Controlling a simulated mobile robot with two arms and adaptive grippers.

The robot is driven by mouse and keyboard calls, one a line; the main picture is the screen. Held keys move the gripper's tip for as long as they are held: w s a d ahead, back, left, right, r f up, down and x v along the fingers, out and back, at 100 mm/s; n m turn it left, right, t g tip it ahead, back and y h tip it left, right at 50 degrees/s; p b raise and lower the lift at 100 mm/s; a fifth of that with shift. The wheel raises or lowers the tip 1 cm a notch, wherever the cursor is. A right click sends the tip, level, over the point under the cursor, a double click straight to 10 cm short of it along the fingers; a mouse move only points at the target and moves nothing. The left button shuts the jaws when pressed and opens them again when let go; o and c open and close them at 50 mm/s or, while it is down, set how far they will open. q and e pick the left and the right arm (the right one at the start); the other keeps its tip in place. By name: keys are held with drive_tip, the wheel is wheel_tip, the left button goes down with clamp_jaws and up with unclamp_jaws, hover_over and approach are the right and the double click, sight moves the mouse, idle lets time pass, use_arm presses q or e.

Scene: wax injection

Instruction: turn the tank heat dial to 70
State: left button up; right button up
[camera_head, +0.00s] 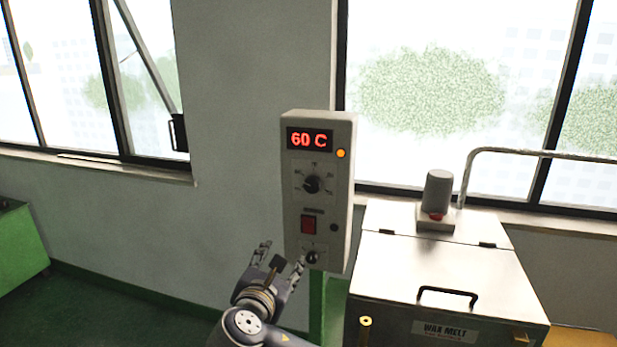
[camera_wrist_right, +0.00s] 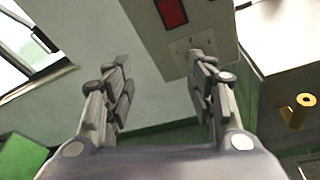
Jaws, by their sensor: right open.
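The grey control box (camera_head: 343,200) stands upright on a green post. Its red display (camera_head: 310,139) reads 60 C. Below the display is a round black dial (camera_head: 312,184) with marks around it; I cannot tell exactly where it points. My right gripper (camera_head: 282,258) is open and empty, low in front of the box and below the dial. In the right wrist view its two fingers (camera_wrist_right: 157,62) are spread apart, with the lower part of the box (camera_wrist_right: 200,30) beyond them. The dial is outside that view. My left gripper is not in view.
A red switch (camera_head: 308,224) and a small dark knob (camera_head: 312,257) sit below the dial; the knob is close to my right fingertip in the picture. An orange lamp (camera_head: 341,153) glows beside the display. The metal WAX MELT tank (camera_head: 440,262) stands at the right.

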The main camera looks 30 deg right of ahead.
sight(311, 187)
drive_tip(key=s+d+r+n+h+p, duration=0.1)
drive_tip(key=s+r+h, duration=0.25)
drive_tip(key=r, duration=0.95)
drive_tip(key=p+x, duration=0.2)
drive_tip(key=x, duration=0.8)
drive_tip(key=shift+p, duration=0.35)
drive_tip(key=shift+w+d+f, duration=0.15)
drive_tip(key=shift+w+d, duration=0.2)
drive_tip(key=shift+d, duration=0.05)
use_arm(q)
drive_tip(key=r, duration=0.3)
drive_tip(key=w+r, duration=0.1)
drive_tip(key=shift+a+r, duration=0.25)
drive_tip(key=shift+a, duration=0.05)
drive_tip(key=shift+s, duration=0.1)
use_arm(e)
drive_tip(key=c, duration=1.1)
